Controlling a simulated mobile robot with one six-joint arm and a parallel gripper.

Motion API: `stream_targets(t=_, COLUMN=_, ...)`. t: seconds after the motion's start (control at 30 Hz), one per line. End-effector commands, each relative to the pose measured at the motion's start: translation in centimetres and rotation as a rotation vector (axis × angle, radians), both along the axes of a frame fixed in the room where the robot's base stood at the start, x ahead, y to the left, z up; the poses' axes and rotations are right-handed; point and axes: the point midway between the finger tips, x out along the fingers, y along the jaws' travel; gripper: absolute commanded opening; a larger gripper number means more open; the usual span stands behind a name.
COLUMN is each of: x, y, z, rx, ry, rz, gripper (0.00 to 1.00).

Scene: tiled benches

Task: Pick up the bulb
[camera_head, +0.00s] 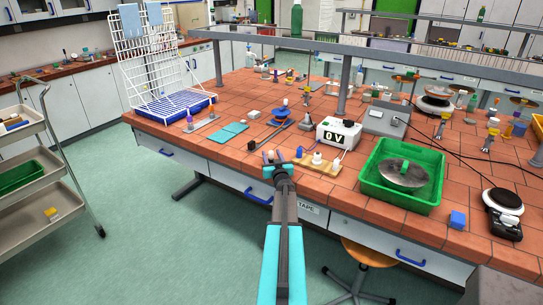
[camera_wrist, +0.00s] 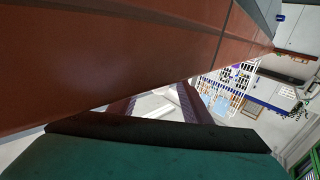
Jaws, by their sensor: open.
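My gripper (camera_head: 277,160) is open at the bench's front edge, in front of a small wooden board. Its fingers also show in the wrist view (camera_wrist: 160,105), close to the tiled bench edge. A small pale round thing (camera_head: 271,154), possibly the bulb, shows at the fingertips. I cannot tell whether it is between the fingers or behind them. The wooden board (camera_head: 325,168) carries a white round-topped piece (camera_head: 316,158) and a blue piece (camera_head: 299,152). No bulb can be made out clearly in the wrist view.
The tiled bench (camera_head: 222,148) holds a 0 V meter box (camera_head: 338,134) behind the board. A green tray (camera_head: 400,200) with a metal dish stands to the right. A black plug (camera_head: 252,146) lies left of my gripper. A white drying rack (camera_head: 150,65) stands at the left.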

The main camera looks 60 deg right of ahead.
Motion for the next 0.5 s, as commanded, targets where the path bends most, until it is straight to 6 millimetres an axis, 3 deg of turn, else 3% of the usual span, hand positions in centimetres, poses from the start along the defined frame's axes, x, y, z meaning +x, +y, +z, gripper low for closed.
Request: stream_targets(t=0.5, x=0.79, y=-0.79, z=-0.05, rx=0.0, ry=0.001, rz=0.0, gripper=0.44)
